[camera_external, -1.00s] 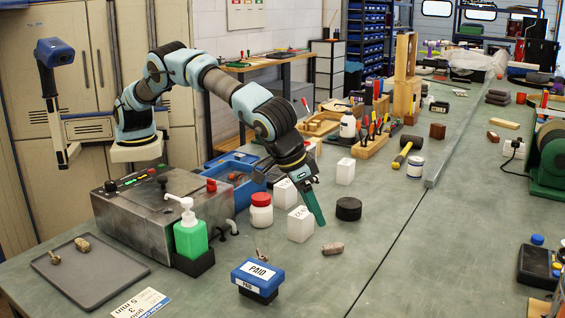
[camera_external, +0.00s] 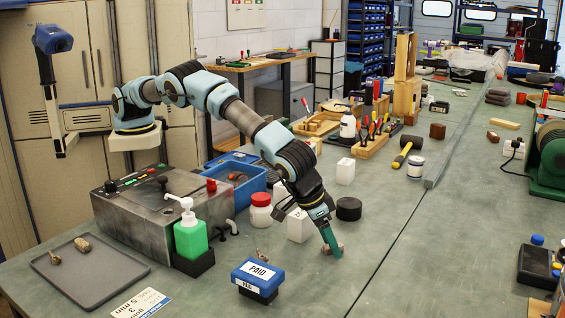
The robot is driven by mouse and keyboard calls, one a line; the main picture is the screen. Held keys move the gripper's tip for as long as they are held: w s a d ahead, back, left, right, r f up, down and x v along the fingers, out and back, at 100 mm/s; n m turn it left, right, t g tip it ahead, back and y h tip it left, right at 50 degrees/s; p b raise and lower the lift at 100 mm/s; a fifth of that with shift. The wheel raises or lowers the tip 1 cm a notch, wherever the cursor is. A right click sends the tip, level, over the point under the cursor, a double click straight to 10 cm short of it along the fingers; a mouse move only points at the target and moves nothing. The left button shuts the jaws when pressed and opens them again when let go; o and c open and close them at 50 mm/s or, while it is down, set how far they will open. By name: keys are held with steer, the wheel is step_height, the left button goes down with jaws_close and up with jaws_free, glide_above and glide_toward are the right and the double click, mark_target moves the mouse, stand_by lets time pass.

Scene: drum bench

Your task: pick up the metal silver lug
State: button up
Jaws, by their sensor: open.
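My gripper (camera_external: 334,250) is low over the bench, with its green fingers pointing down at a small rough grey-brown piece (camera_external: 327,249). The fingers partly cover this piece, and I cannot tell whether they touch it. The gripper is open. Another small metallic-looking piece (camera_external: 262,252) lies to the left, behind the blue PAID stamp. Two more small pieces lie on the grey tray (camera_external: 100,285) at the left: a brassy one (camera_external: 54,258) and a tan one (camera_external: 82,244). At this size I cannot tell for sure which piece is the silver lug.
A white box (camera_external: 300,225), a red-lidded jar (camera_external: 261,211) and a black round puck (camera_external: 348,209) stand close to my gripper. The PAID stamp (camera_external: 258,280) and green pump bottle (camera_external: 190,236) stand to the left. The bench front right of the gripper is clear.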

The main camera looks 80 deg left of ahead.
jaws_close()
stand_by(0.4)
